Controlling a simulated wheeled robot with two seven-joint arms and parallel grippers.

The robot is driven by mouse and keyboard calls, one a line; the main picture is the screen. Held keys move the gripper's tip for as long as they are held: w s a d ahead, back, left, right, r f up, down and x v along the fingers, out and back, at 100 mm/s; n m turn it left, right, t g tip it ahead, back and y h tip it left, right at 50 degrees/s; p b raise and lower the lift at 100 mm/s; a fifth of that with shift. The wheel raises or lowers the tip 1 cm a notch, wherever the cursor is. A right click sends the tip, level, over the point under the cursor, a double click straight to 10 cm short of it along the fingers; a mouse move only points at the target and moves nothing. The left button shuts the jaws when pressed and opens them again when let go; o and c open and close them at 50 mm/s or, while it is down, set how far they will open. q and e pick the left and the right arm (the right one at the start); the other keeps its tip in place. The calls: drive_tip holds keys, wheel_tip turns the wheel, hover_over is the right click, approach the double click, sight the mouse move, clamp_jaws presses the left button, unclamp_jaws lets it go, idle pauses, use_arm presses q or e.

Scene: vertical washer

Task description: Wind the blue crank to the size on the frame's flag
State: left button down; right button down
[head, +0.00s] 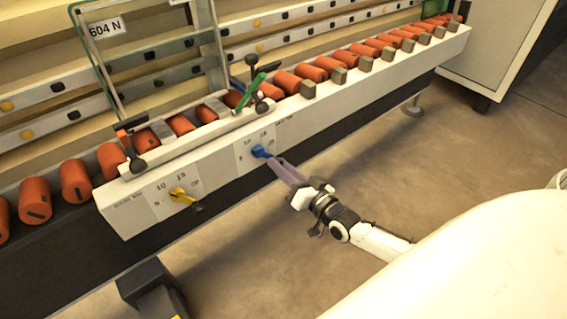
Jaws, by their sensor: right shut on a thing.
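The blue crank (259,152) sits on a white dial plate on the front panel of the washer. Small numbers ring the dial, with 15 legible near its top right; the others are too small to read surely. My right gripper (272,160) is shut on the crank's handle, which points to the lower right. A green-edged frame (100,62) stands on the conveyor at the upper left. My left gripper is not in view.
A yellow crank (180,194) with its own dial, marked 10 and 15, is to the left. Orange rollers (76,181) line the conveyor. A dark box (147,282) stands on the floor at lower left. Open floor (440,160) lies to the right.

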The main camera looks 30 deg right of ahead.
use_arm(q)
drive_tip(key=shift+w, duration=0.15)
use_arm(e)
drive_tip(key=m, duration=0.1)
drive_tip(key=a+m, duration=0.1)
drive_tip(key=shift+s+f+m, duration=0.1)
drive_tip(key=shift+f+m, duration=0.2)
drive_tip(key=shift+f, duration=0.1)
drive_tip(key=c, duration=1.6)
unclamp_jaws()
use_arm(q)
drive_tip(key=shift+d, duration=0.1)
